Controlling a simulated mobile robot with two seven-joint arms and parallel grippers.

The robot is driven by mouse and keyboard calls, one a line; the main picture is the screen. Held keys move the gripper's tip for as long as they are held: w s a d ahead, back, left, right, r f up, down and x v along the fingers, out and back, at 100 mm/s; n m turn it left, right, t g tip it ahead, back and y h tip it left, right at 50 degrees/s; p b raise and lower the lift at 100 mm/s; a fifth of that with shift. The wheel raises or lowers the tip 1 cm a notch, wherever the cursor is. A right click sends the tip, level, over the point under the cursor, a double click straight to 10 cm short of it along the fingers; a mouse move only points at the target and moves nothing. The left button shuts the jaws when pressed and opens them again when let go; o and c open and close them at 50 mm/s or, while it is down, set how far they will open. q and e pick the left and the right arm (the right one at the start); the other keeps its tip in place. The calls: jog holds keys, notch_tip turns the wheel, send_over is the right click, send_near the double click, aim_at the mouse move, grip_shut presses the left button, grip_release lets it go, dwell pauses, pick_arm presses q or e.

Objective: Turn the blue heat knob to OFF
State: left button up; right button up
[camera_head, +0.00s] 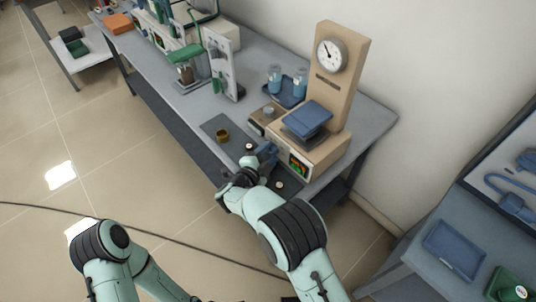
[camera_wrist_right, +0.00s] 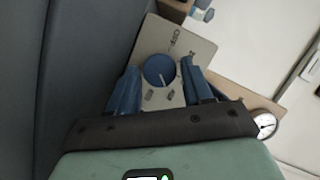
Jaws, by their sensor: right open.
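The blue heat knob (camera_wrist_right: 159,71) is a round disc with a pale line on a light grey panel (camera_wrist_right: 178,43) in the right wrist view. Small dark lettering is on the panel above it, too blurred to read surely. My right gripper (camera_wrist_right: 160,67) is open, with one blue finger on each side of the knob. The knob lies between the fingertips, and I cannot tell whether they touch it. In the head view my right gripper (camera_head: 264,153) is at the front of the beige device and hides the knob. My left arm shows at lower left, its gripper out of view.
The beige device (camera_head: 326,151) has a tall column with a dial gauge (camera_head: 332,55) and a blue plate (camera_head: 307,119). A blue tray (camera_head: 285,94) with containers is behind. Open floor lies in front of the bench.

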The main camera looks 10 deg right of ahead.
jog(key=c, duration=0.8)
jog(key=shift+r+n+g+p, duration=0.2)
jog(key=shift+n+g+p, duration=0.15)
jog(key=shift+p, duration=0.6)
jog(key=p, duration=0.1)
jog(key=n+p, duration=0.1)
jog(key=p, duration=0.1)
jog(key=shift+w+a+r+n+g, duration=0.1)
jog(key=shift+r+n+g, duration=0.05)
jog(key=shift+n+g, duration=0.15)
jog(key=n+g+p, duration=0.1)
jog(key=p, duration=0.3)
jog(key=shift+w+n+h, duration=0.1)
jog(key=shift+n+h, duration=0.2)
jog(key=shift+n, duration=0.05)
pick_arm(q)
notch_tip(320, 180, up, 10)
jog(key=w+p, duration=0.1)
jog(key=shift+p, duration=0.4)
pick_arm(e)
jog(key=shift+a+n+g, duration=0.1)
jog(key=shift+n+g, duration=0.35)
jog(key=shift+n, duration=0.05)
pick_arm(q)
jog(key=shift+w+r, duration=0.1)
jog(key=shift+r, duration=0.05)
